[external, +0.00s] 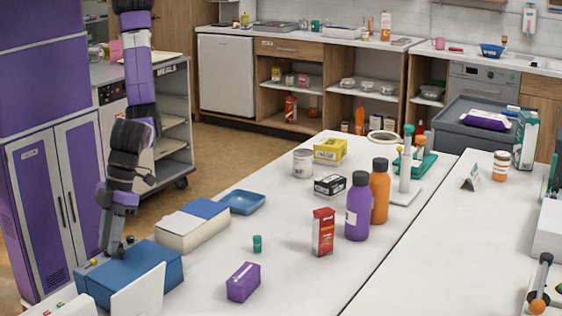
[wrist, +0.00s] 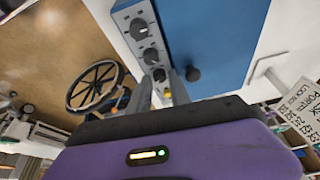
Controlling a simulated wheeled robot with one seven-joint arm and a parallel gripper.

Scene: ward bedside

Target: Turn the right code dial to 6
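A blue box (external: 138,272) stands at the near left end of the white table. In the wrist view the blue box (wrist: 215,40) has a grey strip with a row of dark round dials. The far dial (wrist: 140,28) and the middle dial (wrist: 151,55) are clear of my fingers. The dial closest to me (wrist: 159,75) shows between my fingertips. My gripper (wrist: 161,76) is open, pointing down at the strip; I cannot tell whether the fingers touch that dial. In the external view my gripper (external: 116,248) is over the box's far edge. Dial numbers are too small to read.
A small yellow part (wrist: 167,93) shows between the fingers. A white panel (external: 138,296) stands before the box. A white-and-blue carton (external: 192,226) and blue tray (external: 242,202) lie to the right.

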